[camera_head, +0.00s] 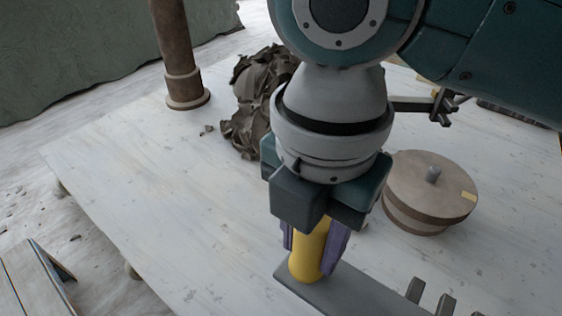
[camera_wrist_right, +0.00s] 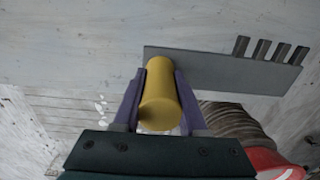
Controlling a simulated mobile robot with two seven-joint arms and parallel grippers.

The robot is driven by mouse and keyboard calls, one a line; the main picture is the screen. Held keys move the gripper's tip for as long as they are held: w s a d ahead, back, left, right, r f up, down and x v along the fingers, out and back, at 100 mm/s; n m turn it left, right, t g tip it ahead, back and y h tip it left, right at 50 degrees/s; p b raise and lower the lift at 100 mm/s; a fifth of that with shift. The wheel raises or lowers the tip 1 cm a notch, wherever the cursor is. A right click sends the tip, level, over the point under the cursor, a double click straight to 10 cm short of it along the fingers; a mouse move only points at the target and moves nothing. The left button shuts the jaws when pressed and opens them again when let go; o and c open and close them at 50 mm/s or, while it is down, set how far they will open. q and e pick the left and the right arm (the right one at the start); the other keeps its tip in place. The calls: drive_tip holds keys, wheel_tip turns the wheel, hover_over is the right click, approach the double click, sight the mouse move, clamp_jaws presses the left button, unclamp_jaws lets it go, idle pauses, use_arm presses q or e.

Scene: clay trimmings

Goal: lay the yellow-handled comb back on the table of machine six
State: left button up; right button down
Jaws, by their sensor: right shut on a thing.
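The comb has a yellow handle (camera_head: 308,252) and a flat grey plate (camera_head: 345,292) with several square teeth along one end. My right gripper (camera_head: 318,248) is shut on the yellow handle, with purple fingers on either side of it. In the right wrist view the handle (camera_wrist_right: 160,95) sits between the two fingers, and the grey plate (camera_wrist_right: 215,70) reaches to the right with its teeth at the far end. The comb is over the pale table (camera_head: 140,180); I cannot tell whether its plate touches the top. My left gripper is not in view.
A round brown two-disc piece (camera_head: 430,188) stands right of my gripper. A heap of dark clay trimmings (camera_head: 250,115) and a brown post (camera_head: 180,55) stand behind, to the left. The table's left part is mostly clear. In the right wrist view a red thing (camera_wrist_right: 270,163) shows at lower right.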

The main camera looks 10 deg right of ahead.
wheel_tip(320, 180, down, 8)
drive_tip(key=shift+f+b, duration=0.15)
drive_tip(key=shift+b, duration=0.7)
drive_tip(key=shift+c, duration=2.3)
unclamp_jaws()
drive_tip(key=shift+f, duration=0.15)
